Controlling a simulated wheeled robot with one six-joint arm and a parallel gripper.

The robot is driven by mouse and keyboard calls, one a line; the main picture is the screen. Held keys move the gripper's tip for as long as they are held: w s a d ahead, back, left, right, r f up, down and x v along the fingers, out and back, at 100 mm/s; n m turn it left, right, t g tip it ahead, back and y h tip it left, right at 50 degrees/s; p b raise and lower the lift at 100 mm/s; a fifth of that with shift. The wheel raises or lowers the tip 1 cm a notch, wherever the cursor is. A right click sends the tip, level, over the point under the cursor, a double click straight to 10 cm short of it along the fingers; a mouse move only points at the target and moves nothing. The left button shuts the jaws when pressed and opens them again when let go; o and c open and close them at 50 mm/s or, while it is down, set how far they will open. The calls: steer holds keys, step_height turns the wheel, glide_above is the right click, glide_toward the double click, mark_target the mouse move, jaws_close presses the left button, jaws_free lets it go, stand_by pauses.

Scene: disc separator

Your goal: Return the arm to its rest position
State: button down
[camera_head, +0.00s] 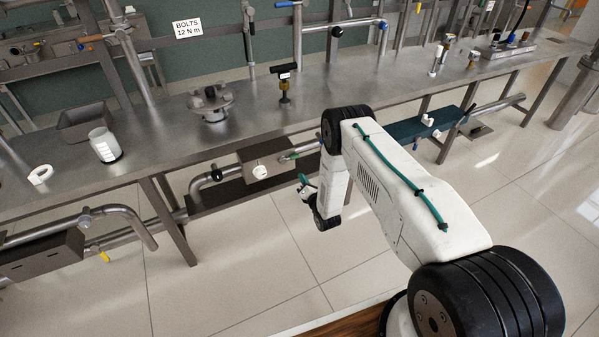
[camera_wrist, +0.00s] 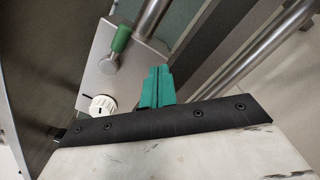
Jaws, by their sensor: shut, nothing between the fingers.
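My arm (camera_head: 410,190) reaches from the lower right toward the bench, its white forearm bent down at the black joint. My gripper (camera_head: 303,179) is small in the head view, in front of the bench and below its top edge. In the wrist view the teal fingers of my gripper (camera_wrist: 157,86) lie together, shut with nothing between them. They point toward a grey metal box with a white knob (camera_wrist: 102,105) and a green-handled lever (camera_wrist: 122,38). No contact with these can be made out.
The steel bench (camera_head: 345,85) carries a flanged disc part (camera_head: 211,103), a white jar (camera_head: 104,145), a white ring (camera_head: 40,174) and a grey bin (camera_head: 86,121). Pipes and a box with a white knob (camera_head: 260,171) sit under it. The tiled floor (camera_head: 250,260) is clear in front.

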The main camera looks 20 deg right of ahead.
steer(key=s, duration=0.7)
steer(key=s+f+m+g, duration=0.3)
steer(key=f+m+g, duration=0.3)
steer(key=f, duration=0.3)
steer(key=s+r+m+g+h, duration=0.1)
steer(key=s+r+m+g, duration=0.4)
steer(key=r, duration=0.7)
steer(key=s+d+r+m+g, duration=0.1)
steer(key=s+r+m+g, duration=0.45)
steer(key=r, duration=0.65)
steer(key=s+r+m+g+h, duration=0.1)
steer(key=s+r+m+g, duration=0.2)
steer(key=s+r+m, duration=0.65)
steer(key=s+a+r, duration=0.1)
steer(key=s+r, duration=0.6)
steer(key=r, duration=0.3)
steer(key=s+a+r+m+t, duration=0.1)
steer(key=s+r, duration=0.5)
steer(key=r, duration=0.4)
steer(key=s+a+r+m+t, duration=0.1)
steer(key=s+r, duration=0.6)
steer(key=r, duration=0.3)
steer(key=shift+s+a, duration=0.3)
steer(key=shift+a, duration=0.05)
steer(key=shift+t, duration=0.25)
